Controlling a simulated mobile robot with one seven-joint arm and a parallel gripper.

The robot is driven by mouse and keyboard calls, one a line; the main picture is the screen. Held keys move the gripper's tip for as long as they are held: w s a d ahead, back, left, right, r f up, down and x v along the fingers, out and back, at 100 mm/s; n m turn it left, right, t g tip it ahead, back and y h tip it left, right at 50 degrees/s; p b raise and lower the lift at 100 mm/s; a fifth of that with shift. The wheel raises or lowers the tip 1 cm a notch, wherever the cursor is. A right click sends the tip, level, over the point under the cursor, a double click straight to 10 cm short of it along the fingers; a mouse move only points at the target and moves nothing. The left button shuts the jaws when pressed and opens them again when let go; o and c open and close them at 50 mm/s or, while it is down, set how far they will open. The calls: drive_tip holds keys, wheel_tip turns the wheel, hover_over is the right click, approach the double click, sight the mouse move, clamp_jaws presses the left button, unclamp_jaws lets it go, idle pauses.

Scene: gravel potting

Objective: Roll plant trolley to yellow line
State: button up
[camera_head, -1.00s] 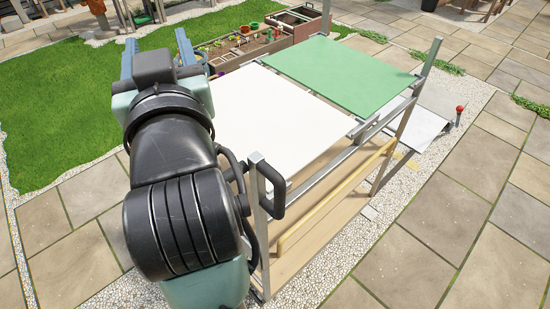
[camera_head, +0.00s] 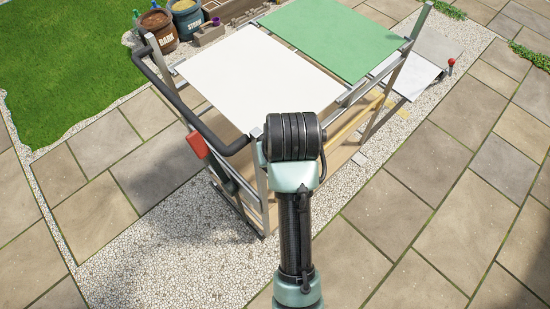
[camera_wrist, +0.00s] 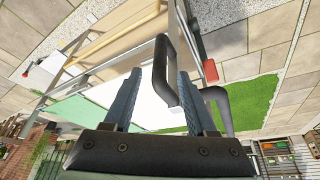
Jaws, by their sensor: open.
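The plant trolley (camera_head: 262,180) is a metal frame with a white panel (camera_head: 255,75) and a green panel (camera_head: 335,35) on top. Its black push handle (camera_head: 180,105) runs along the near-left end, with a red part (camera_head: 198,145) below it. My gripper is hidden behind my arm in the head view. In the wrist view my gripper (camera_wrist: 160,75) is open, and part of the black handle (camera_wrist: 162,55) appears between its fingers; contact cannot be told. Small yellow marks (camera_head: 404,112) lie on the ground beyond the trolley's right side; whether they are the yellow line is unclear.
A white sloped sheet (camera_head: 410,75) and a red-knobbed post (camera_head: 451,63) stand beyond the trolley at right. Labelled buckets (camera_head: 158,30) stand behind its left side. Gravel (camera_head: 180,250) surrounds the trolley. Open paving (camera_head: 440,220) lies right, and grass (camera_head: 65,75) lies back left.

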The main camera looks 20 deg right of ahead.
drive_tip(key=p+x, duration=0.1)
drive_tip(key=x, duration=0.8)
drive_tip(key=shift+w+f, duration=0.2)
drive_tip(key=shift+f, duration=0.05)
clamp_jaws()
idle(1.0)
